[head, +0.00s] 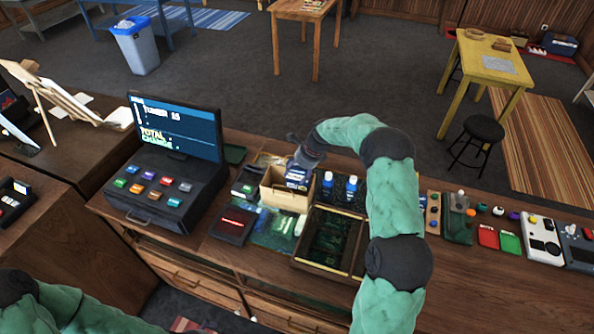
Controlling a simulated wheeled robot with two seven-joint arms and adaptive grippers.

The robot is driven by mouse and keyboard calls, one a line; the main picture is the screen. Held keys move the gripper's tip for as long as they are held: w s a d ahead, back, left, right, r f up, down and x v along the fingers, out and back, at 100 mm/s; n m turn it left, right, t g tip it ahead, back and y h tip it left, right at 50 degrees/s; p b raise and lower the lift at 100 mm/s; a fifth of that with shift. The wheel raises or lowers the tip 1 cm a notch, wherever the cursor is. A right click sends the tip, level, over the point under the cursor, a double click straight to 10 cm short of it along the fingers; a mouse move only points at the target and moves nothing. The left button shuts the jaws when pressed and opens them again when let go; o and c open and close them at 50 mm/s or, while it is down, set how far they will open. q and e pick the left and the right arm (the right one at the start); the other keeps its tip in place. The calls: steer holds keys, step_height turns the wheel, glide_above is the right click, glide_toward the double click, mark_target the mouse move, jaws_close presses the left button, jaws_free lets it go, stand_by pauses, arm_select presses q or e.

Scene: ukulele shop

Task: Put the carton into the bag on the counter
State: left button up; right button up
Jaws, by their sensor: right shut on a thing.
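The tan open-topped bag (284,199) stands on the wooden counter (218,195), right of the cash register. A small blue and white carton (297,177) shows at the right part of the bag's opening. My right gripper (300,165) reaches in from above and is shut on the carton. Its fingers are small and dark here. I cannot tell how far the carton's lower end is inside the bag. My left arm shows at the lower left, but its gripper is outside the picture.
The cash register (168,185) with its screen stands left of the bag. Two blue bottles stand close on the bag's right. A divided wooden tray (325,265) lies in front. Small cards, boxes and devices crowd the counter's right side.

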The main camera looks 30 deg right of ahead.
mark_target(297, 181)
steer(key=shift+f+b, duration=1.2)
steer(key=shift+f, duration=1.35)
steer(key=o, duration=1.3)
steer(key=v, duration=1.2)
steer(key=shift+w+r, duration=0.1)
